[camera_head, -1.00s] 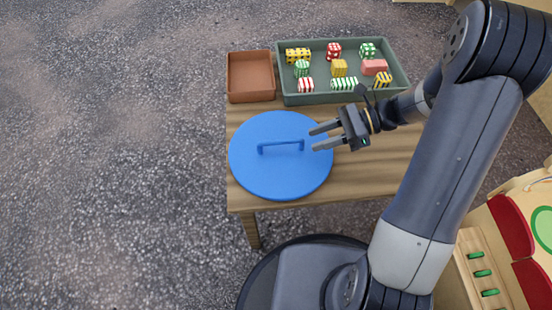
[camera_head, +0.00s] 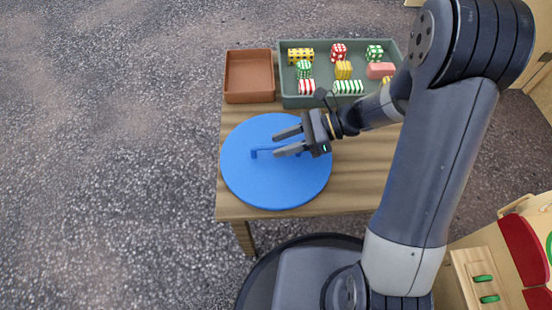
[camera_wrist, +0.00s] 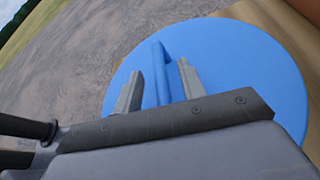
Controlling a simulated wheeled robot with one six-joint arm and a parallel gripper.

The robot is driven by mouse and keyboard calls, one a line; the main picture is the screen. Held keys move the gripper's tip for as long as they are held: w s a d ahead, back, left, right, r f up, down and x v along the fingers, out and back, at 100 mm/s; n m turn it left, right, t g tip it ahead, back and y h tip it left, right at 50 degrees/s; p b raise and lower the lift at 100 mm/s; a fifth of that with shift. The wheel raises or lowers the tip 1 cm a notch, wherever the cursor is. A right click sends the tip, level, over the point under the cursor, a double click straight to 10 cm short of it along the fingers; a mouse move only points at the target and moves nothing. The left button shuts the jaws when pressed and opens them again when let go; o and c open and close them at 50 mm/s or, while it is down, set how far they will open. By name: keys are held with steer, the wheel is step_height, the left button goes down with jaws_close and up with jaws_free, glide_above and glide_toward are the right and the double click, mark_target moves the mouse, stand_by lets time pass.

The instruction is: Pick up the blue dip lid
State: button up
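The blue dip lid (camera_head: 250,185) is a large round disc with a raised bar handle (camera_head: 262,152), lying flat on the wooden table. My gripper (camera_head: 279,144) is open over the lid, its two fingers pointing left and partly covering the handle in the head view. In the wrist view, the handle (camera_wrist: 161,75) runs between the two apart fingertips (camera_wrist: 160,82), over the blue lid (camera_wrist: 235,55). I cannot tell whether a finger touches the handle.
A brown empty tray (camera_head: 250,76) and a green tray (camera_head: 297,101) with several patterned sweets stand behind the lid. Bare table (camera_head: 360,170) shows to the right of the lid. A wooden stand with red and green parts (camera_head: 475,275) is at the lower right.

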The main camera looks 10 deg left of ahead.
steer(key=shift+s+a+f, duration=0.15)
steer(key=shift+a+f, duration=0.05)
steer(key=shift+a, duration=0.25)
jaws_close()
stand_by(1.1)
